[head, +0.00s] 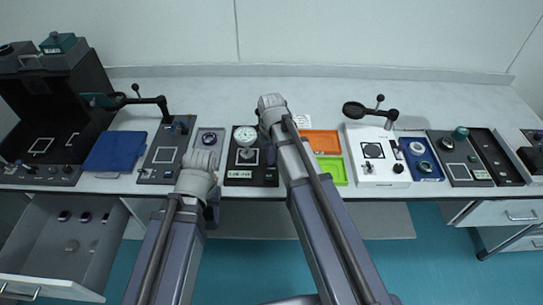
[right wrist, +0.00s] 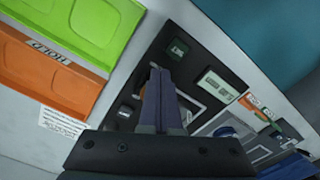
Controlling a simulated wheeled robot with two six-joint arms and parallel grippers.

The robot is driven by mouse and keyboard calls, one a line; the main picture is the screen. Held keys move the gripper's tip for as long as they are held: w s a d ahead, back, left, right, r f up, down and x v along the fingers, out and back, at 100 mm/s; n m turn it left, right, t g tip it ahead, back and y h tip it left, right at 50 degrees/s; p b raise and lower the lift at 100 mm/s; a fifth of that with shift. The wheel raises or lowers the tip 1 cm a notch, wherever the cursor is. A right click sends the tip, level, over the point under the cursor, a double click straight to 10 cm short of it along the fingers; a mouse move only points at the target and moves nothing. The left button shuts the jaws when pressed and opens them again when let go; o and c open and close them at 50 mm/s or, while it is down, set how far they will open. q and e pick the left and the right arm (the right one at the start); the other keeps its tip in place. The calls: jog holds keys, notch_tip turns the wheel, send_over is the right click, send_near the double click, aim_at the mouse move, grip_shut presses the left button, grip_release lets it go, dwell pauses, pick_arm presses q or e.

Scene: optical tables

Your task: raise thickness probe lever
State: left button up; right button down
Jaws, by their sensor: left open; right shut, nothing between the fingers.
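The thickness probe (head: 245,136) is a round white dial gauge on a post, standing on a black base with a white square outline and a small display at its front edge. I cannot make out its lever clearly. My right arm reaches in just right of the gauge and hides part of that side. In the right wrist view my right gripper (right wrist: 160,76) is shut and empty, with its fingers over the black base (right wrist: 128,100) and covering part of it. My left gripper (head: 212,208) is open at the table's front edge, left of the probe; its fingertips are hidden.
An orange tray (head: 322,141) and a green tray (head: 331,171) lie right of the probe. A white magnifier station (head: 375,172) stands farther right. A grey tray (head: 209,139) and another black station (head: 163,158) lie left. An open drawer (head: 70,245) juts out at left. The rear bench is clear.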

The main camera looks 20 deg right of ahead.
jog(key=shift+w+d, duration=0.25)
jog(key=shift+w, duration=1)
jog(key=shift+s, duration=0.1)
jog(key=r+p, duration=0.4)
jog(key=s+r+p, duration=0.1)
jog(key=r+p, duration=0.2)
jog(key=shift+a, duration=0.15)
dwell(0.4)
jog(key=s+a, duration=0.5)
jog(key=s, duration=0.3)
jog(key=s+a+n+h, duration=0.1)
jog(key=s+a, duration=0.5)
jog(key=s, duration=0.3)
